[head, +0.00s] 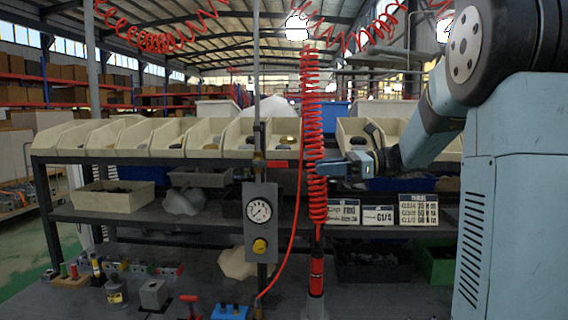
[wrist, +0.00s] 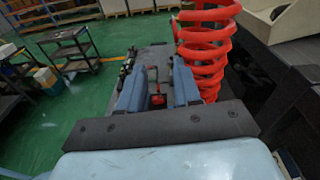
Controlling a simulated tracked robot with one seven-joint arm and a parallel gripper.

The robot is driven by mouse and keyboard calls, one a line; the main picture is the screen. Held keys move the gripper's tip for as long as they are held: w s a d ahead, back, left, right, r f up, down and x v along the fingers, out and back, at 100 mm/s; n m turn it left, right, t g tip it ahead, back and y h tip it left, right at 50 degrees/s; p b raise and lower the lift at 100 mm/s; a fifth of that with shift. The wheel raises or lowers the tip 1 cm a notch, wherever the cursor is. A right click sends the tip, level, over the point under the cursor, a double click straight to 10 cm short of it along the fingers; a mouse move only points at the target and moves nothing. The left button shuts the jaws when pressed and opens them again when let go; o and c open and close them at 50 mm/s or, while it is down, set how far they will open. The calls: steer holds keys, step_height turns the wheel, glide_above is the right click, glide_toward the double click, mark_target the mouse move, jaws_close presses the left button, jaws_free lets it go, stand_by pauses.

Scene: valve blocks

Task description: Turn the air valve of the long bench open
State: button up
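A thin vertical air pipe (head: 258,140) stands in front of the long bench (head: 150,219). A small red lever (head: 280,163), apparently the air valve's handle, sticks out to the right from it, roughly level. My gripper (head: 318,168) points left towards it in the head view, partly hidden by the red coiled hose (head: 313,125). In the wrist view my gripper (wrist: 158,88) has its two blue-grey fingers apart. A small red part (wrist: 158,99) shows in the gap between them; I cannot tell whether it is the lever. No contact is visible.
The coiled hose hangs close beside my fingers in the wrist view (wrist: 205,45). A gauge panel (head: 261,222) with a yellow knob is below the lever. Cream bins (head: 205,137) line the upper shelf.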

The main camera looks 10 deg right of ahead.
mark_target(278, 163)
steer(key=shift+m+y, duration=0.4)
steer(key=shift+m, duration=0.1)
steer(key=w+a, duration=0.1)
steer(key=a, duration=0.3)
steer(key=w+a, duration=0.2)
steer(key=a, duration=0.2)
steer(key=w+a, duration=0.1)
steer(key=a, duration=0.3)
steer(key=shift+w+r, duration=0.35)
jaws_close()
steer(key=shift+f, duration=0.15)
stand_by(0.6)
